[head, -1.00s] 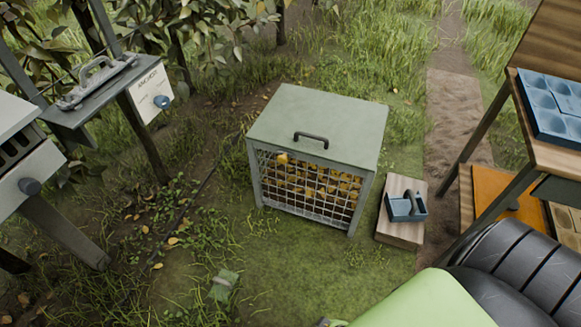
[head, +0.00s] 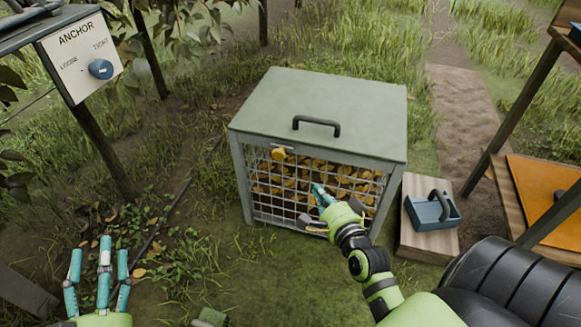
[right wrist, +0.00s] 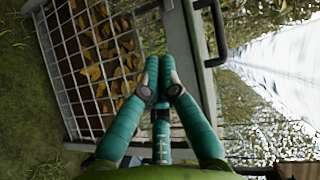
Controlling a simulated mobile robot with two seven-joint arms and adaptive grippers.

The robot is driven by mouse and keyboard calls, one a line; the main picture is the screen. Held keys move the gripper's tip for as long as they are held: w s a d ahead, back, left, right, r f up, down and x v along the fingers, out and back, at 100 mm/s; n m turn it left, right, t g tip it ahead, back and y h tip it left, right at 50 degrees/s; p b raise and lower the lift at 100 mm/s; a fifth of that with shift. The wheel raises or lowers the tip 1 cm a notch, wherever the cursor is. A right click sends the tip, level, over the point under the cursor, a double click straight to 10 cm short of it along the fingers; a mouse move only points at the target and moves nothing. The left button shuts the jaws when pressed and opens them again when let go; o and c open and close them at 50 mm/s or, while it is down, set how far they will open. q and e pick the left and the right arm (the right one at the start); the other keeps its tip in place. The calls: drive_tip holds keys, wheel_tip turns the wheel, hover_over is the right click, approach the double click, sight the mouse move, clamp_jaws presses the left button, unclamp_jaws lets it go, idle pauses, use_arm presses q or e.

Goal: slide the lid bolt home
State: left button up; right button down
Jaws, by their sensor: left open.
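The grey-green bin (head: 247,190) stands on the grass with its flat lid (head: 350,95) down and a dark handle on top. A small yellow piece (head: 281,153), which looks like the lid bolt, sits on the front just under the lid edge, left of centre. Whether it is home cannot be told. My right gripper (head: 320,194) is in front of the mesh, below and right of the yellow piece. In the right wrist view its fingertips (right wrist: 159,62) are together and empty. My left gripper (head: 102,262) is open and empty at lower left, apart from the bin.
Yellow leaf-like pieces or fruit (right wrist: 97,72) show behind the mesh. A blue tote (head: 432,212) rests on a wooden block right of the bin. An anchor box with a blue knob (head: 100,69) stands at left. A table with an orange panel (head: 545,190) is at right.

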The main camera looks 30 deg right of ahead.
use_arm(q)
drive_tip(key=shift+s+r+t, duration=0.15)
drive_tip(key=shift+r+t, duration=0.05)
drive_tip(key=shift+r, duration=0.4)
drive_tip(key=shift+s+r+t, duration=0.15)
drive_tip(key=shift+r+t, duration=0.05)
drive_tip(key=shift+r, duration=0.4)
use_arm(e)
drive_tip(key=shift+w+d+r+m+t, duration=0.1)
drive_tip(key=shift+d+r+m+t, duration=0.15)
drive_tip(key=shift+r, duration=0.2)
drive_tip(key=shift+w+d+r+m+t, duration=0.1)
drive_tip(key=shift+d+r+m+t, duration=0.1)
drive_tip(key=shift+r, duration=0.2)
